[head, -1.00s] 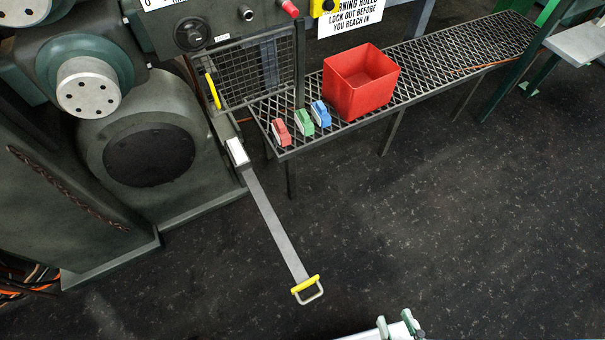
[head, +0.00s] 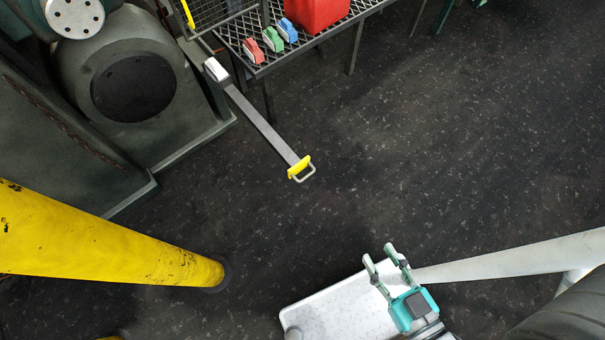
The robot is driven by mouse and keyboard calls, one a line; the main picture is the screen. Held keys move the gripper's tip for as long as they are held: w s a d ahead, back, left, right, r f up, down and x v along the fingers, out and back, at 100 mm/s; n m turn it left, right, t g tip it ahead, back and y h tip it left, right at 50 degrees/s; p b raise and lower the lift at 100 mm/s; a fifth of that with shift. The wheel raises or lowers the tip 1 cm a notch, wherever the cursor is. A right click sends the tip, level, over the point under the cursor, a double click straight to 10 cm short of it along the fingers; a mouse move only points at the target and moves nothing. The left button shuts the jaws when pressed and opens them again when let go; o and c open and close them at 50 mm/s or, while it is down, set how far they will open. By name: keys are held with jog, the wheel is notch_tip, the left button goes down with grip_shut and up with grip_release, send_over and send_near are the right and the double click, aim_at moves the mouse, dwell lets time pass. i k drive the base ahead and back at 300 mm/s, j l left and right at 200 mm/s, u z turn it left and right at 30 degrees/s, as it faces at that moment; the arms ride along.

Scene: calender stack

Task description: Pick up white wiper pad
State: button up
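The white wiper pad (head: 216,70) sits at the upper end of a long grey bar (head: 262,122), beside the machine and the grating bench. The bar slants down to the right and ends in a yellow grip with a metal loop (head: 301,169). My gripper (head: 379,253) is at the lower right, far from the pad, over a pale surface. Its two fingers are apart with nothing between them. Red (head: 253,51), green (head: 272,39) and blue (head: 287,30) pads stand in a row on the bench.
A red bin (head: 318,12) stands on the grating bench (head: 338,22). The dark machine fills the upper left. A thick yellow post (head: 110,245) stands at the lower left. The dark floor (head: 450,150) in the middle and right is open.

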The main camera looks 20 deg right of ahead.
aim_at(214, 69)
jog(key=i+l+u, duration=0.15)
jog(key=i, duration=0.4)
jog(key=i+l+u, duration=0.2)
jog(key=i, duration=0.35)
jog(key=i+l+u, duration=0.15)
jog(key=i+l, duration=0.25)
jog(key=i, duration=0.15)
